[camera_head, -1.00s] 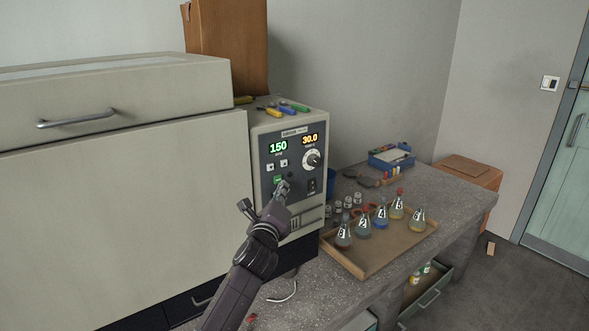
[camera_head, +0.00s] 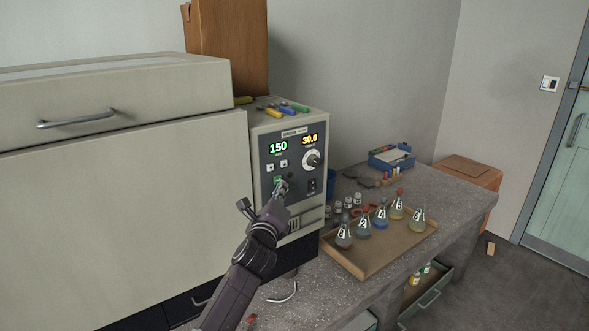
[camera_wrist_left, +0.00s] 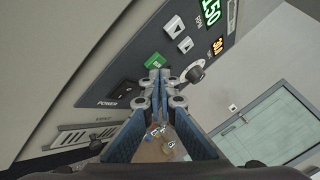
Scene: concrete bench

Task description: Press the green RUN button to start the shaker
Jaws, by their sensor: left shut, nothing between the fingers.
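The shaker's dark control panel (camera_head: 268,167) is on the front of a beige cabinet and shows a green 150 and an orange 30.0. The green RUN button (camera_head: 278,180) is low on the panel, partly hidden by my left gripper (camera_head: 281,188). The button also shows in the left wrist view (camera_wrist_left: 155,61), just beyond the fingertips (camera_wrist_left: 155,76). My left gripper is shut and empty, pointing at the panel. The tips are at or very close to the button; I cannot tell whether they touch it. My right gripper is out of view.
A dial (camera_head: 312,158) and a dark power switch (camera_head: 312,185) are right of the button. A tray (camera_head: 372,272) of numbered flasks stands on the bench at right.

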